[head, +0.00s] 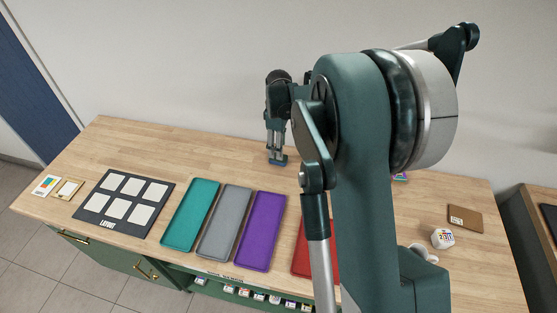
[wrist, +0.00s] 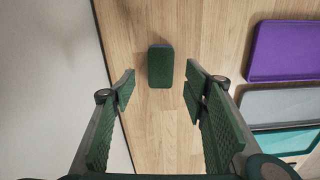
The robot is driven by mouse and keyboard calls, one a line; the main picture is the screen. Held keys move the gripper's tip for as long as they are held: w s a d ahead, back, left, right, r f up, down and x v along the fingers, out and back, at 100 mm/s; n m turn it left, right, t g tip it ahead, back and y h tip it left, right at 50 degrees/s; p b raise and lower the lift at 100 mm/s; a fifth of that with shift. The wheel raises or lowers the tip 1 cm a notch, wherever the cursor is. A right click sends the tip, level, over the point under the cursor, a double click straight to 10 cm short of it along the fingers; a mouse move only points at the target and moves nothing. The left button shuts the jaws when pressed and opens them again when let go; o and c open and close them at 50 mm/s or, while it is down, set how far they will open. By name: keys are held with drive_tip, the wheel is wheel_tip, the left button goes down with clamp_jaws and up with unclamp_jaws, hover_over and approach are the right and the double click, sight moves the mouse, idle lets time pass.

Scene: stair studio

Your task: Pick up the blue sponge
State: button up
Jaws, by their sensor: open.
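The blue sponge (wrist: 160,66) lies on the wooden table; in the wrist view its upper face looks dark green with a bluish edge at the far end. In the head view it shows as a small dark blue patch (head: 278,161) under my gripper (head: 276,146), near the back of the table. In the wrist view my gripper (wrist: 159,88) is open, with one finger on each side of the sponge's line. The sponge sits just beyond and between the fingertips, and nothing is held. The head view does not show the gap between fingers and sponge clearly.
Teal (head: 191,214), grey (head: 224,222) and purple (head: 261,231) trays lie in front of the sponge. A red tray (head: 301,257) is partly hidden by my arm. A layout board (head: 126,203) lies left. The wall (head: 190,75) rises behind the table. Wood around the sponge is clear.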

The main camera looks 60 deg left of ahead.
drive_tip(key=shift+f, duration=0.1)
drive_tip(key=shift+f, duration=2.5)
drive_tip(key=shift+c, duration=0.7)
drive_tip(key=c, duration=0.6)
